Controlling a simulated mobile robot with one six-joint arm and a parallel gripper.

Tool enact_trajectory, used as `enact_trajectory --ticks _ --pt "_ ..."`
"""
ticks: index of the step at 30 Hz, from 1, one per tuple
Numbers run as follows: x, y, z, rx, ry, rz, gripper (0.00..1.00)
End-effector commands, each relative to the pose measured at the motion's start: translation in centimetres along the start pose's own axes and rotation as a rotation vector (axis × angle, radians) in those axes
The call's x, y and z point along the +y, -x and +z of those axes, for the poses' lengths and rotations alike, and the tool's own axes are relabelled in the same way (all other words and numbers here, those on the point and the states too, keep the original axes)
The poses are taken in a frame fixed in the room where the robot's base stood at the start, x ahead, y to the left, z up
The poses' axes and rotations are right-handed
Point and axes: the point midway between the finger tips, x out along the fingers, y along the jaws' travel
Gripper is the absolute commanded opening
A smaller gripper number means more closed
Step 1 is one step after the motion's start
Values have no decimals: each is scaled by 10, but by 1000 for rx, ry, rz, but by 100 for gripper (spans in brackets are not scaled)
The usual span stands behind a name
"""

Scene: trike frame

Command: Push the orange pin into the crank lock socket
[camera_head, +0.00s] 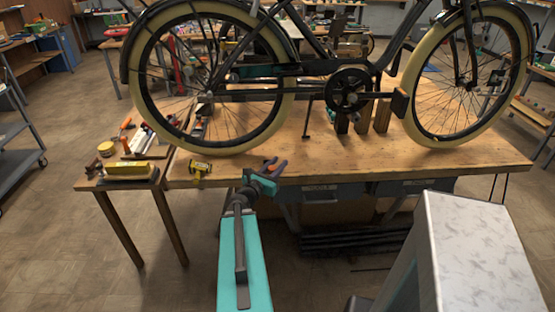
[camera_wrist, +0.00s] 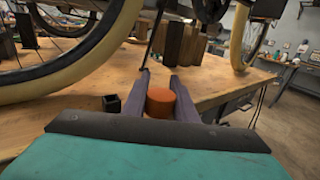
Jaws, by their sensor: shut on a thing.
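The orange pin (camera_wrist: 160,102) shows in the wrist view as a short round orange piece between the two fingers of my gripper (camera_wrist: 159,80). My gripper is shut on it. In the head view my gripper (camera_head: 270,168) is at the front edge of the workbench, below and left of the crank (camera_head: 349,91). The crank is a dark round chainring on the bicycle frame, well apart from my gripper. I cannot pick out the lock socket for certain in either view.
The bicycle stands over the wooden workbench (camera_head: 400,160), with its rear wheel (camera_head: 133,75) at left and wooden blocks (camera_head: 381,115) under the crank. A small black block (camera_wrist: 111,103) is left of my fingers in the wrist view. A yellow tool (camera_head: 200,168) lies near the bench edge.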

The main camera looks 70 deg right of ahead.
Motion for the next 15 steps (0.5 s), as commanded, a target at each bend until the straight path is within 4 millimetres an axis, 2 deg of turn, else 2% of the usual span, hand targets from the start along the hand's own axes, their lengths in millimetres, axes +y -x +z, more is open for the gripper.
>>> enact_trajectory --ticks 1,15 --pt "-1 1 5 1 1 1 3" --pt "-6 9 3 -1 -1 5 3"
